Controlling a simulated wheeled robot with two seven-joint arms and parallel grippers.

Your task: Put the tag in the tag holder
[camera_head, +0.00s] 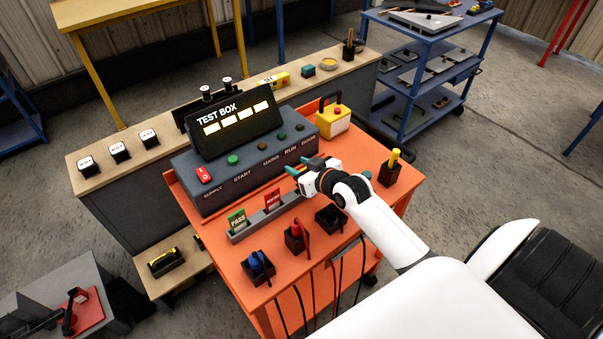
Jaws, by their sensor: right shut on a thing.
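A long grey slotted rail (247,230) lies on the orange bench in front of the test box; it looks like the tag holder. A green PASS tag (236,219) and a red tag (272,200) stand upright in it. My right gripper (294,172) is near the rail's right end, in front of the test box's lower right part. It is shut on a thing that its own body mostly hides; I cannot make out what. My left gripper is not in view.
The test box (226,164) with lit display and buttons stands behind the rail. Black holders (261,267) with blue and red items line the bench's front, with hanging leads. A yellow box (333,120) stands at the back right, and a holder with a yellow item (391,170) at the right.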

